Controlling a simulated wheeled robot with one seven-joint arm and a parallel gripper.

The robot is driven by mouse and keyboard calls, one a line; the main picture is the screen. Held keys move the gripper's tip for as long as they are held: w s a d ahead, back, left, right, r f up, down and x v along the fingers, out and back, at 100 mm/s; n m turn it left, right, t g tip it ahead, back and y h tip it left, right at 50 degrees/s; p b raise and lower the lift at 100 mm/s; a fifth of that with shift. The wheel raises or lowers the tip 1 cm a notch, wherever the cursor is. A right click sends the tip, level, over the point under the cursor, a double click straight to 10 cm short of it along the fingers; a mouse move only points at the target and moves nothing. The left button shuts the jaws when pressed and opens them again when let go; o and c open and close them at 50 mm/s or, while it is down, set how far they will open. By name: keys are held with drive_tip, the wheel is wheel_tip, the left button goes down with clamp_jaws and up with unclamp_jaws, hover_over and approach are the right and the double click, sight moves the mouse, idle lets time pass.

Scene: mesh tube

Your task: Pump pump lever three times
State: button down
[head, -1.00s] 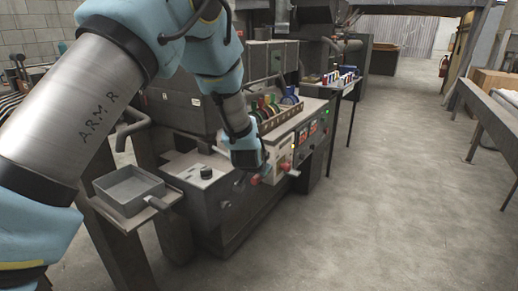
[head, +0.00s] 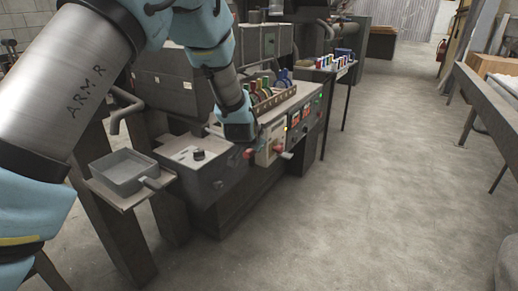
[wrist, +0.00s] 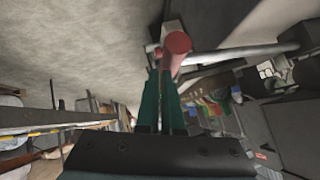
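A lever with a red grip (head: 278,148) sticks out of the front of the grey machine, and another red end (head: 248,153) shows just below my gripper's housing. I cannot tell for sure which is the pump lever. In the wrist view a red cylindrical grip (wrist: 177,45) on a grey rod lies just beyond my fingertips. My gripper (wrist: 162,72) has its two green fingers close together, with no clear gap and nothing seen between them. In the head view the fingers are hidden behind the blue wrist. Whether they touch the red grip is unclear.
A grey square pan (head: 125,172) stands on a small shelf at the left. A long grey rail (head: 485,95) is at the right. The concrete floor between is clear.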

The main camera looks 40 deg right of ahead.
drive_tip(key=b+v, duration=0.2)
drive_tip(key=v, duration=0.8)
drive_tip(key=shift+s+d, duration=0.25)
drive_tip(key=shift+s, duration=0.05)
drive_tip(key=shift+r, duration=0.1)
idle(0.4)
drive_tip(key=w+a+n+y, duration=0.35)
drive_tip(key=w+a, duration=0.25)
drive_tip(key=a, duration=0.8)
drive_tip(key=w+a+n+y, duration=0.2)
drive_tip(key=w+a+n, duration=0.3)
drive_tip(key=a, duration=0.9)
drive_tip(key=s+a+n+g+y, duration=0.1)
drive_tip(key=s+a+n+g, duration=0.1)
drive_tip(key=a, duration=1)
drive_tip(key=s+a+f+n+g+y, duration=0.1)
drive_tip(key=s+a+n, duration=0.4)
drive_tip(key=a, duration=0.7)
drive_tip(key=shift+s+g, duration=0.4)
drive_tip(key=shift+s, duration=0.1)
drive_tip(key=shift+y, duration=0.25)
